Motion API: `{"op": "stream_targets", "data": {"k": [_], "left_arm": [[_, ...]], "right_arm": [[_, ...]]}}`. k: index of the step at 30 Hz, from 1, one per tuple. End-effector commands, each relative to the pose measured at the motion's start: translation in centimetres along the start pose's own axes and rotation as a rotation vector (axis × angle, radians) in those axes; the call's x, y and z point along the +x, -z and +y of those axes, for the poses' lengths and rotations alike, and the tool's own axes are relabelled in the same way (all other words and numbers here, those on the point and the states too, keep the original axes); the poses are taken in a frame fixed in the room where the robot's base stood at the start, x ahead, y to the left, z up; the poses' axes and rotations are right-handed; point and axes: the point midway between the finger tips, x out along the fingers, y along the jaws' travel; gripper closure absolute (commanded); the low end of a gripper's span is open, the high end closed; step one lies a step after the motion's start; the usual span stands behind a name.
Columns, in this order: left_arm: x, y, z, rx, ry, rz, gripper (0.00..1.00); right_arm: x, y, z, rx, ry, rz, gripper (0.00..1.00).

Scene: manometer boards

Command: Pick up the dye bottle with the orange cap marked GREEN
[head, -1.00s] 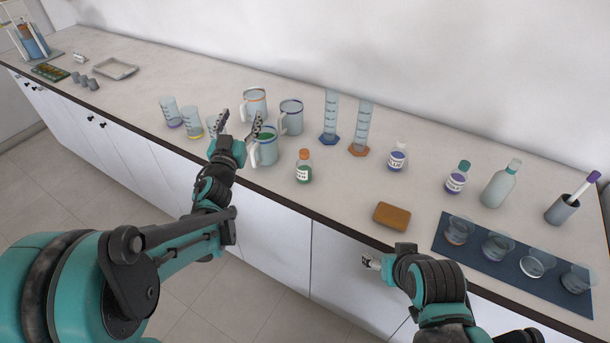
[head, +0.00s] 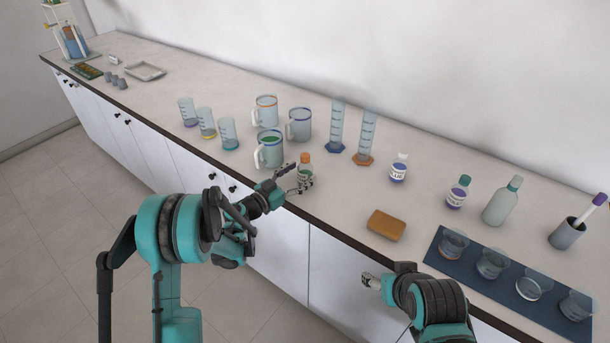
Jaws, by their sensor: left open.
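The dye bottle with the orange cap (head: 305,172) stands upright near the counter's front edge, with green at its base and a white label too small to read now. My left gripper (head: 293,178) is open at the bottle's left side, its fingers pointing toward it. One finger partly overlaps the bottle in the picture; I cannot tell whether it touches. My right gripper (head: 371,281) is low in front of the counter, away from the bottle, and its jaws are too small to judge.
A mug with green liquid (head: 269,152) stands just behind and left of the bottle. An orange-brown block (head: 386,225) lies to the right. The counter between bottle and block is clear.

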Motion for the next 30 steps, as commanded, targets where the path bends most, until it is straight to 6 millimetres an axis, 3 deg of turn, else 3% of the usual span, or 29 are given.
{"op": "stream_targets", "data": {"k": [6,13,20,30], "left_arm": [[2.6,0.0,0.0,0.0,-0.001,0.0,0.33],[2.7,0.1,0.0,0.0,0.001,0.001,0.33],[2.7,0.1,0.0,0.0,0.001,0.001,0.89],[2.7,0.3,0.0,0.0,0.001,0.001,0.89]], "right_arm": [[0.7,-0.5,0.0,0.0,0.0,0.0,0.35],[0.7,-0.5,0.0,0.0,0.0,0.0,0.35],[0.7,-0.5,0.0,0.0,0.0,0.0,0.35],[0.6,-0.4,0.0,0.0,0.0,0.0,0.35]]}}
